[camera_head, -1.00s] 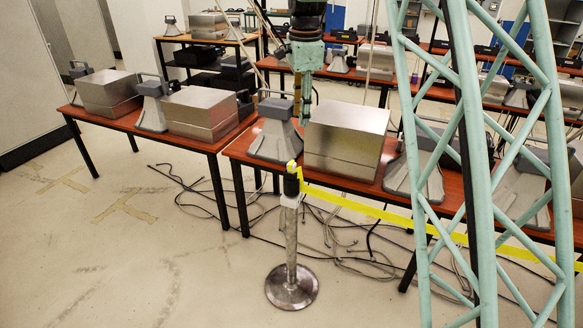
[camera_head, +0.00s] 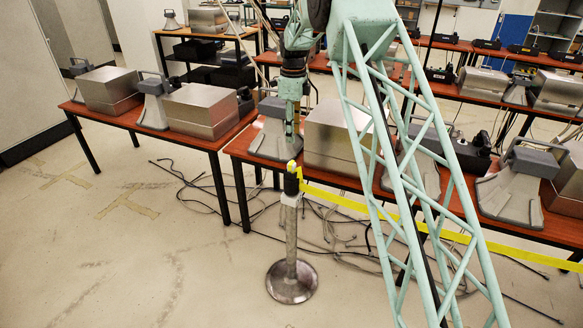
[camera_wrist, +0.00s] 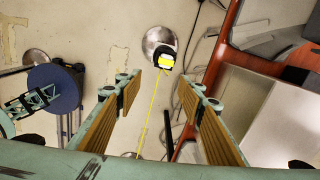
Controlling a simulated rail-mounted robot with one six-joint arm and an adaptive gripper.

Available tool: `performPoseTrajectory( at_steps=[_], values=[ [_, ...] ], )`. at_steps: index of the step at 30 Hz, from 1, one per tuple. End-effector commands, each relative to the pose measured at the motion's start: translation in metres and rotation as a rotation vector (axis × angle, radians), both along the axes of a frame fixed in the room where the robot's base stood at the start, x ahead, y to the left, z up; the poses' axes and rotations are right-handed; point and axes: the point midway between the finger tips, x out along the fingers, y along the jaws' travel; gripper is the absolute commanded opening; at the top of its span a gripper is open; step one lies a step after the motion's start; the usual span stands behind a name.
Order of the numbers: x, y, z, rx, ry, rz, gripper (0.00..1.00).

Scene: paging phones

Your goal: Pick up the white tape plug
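A metal stanchion post (camera_head: 291,235) stands on a round base in front of the tables. Its black head (camera_head: 291,184) has yellow tape (camera_head: 350,204) running off to the right. In the wrist view the head (camera_wrist: 165,50) shows from above, with a small white and yellow piece (camera_wrist: 166,61) on it, which may be the tape plug. My gripper (camera_head: 291,138) points down, just above the post head in the head view. In the wrist view my gripper (camera_wrist: 160,88) is open and empty, with the head beyond and between its fingertips.
A wooden table (camera_head: 240,147) behind the post carries grey paging phones (camera_head: 272,140) and a metal box (camera_head: 335,130). Dark cables (camera_head: 200,190) lie on the floor below. The floor left of the post (camera_head: 150,260) is clear.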

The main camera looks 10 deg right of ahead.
Motion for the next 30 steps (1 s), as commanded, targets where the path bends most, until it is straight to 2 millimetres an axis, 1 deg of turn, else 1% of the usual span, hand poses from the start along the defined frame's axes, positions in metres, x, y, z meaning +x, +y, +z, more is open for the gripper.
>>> performPoseTrajectory(
  at_steps=[3,9,14,26,30],
  values=[
    [0.01,0.0,-0.016,0.001,0.009,-0.047,0.36],
    [0.019,0.0,-0.033,0.001,0.016,-0.1,0.36],
    [0.022,0.0,-0.038,0.002,0.018,-0.117,0.36],
    [0.022,0.0,-0.04,0.001,0.019,-0.117,0.36],
    [0.021,0.0,-0.047,0.0,0.02,-0.117,0.36]
  ],
)
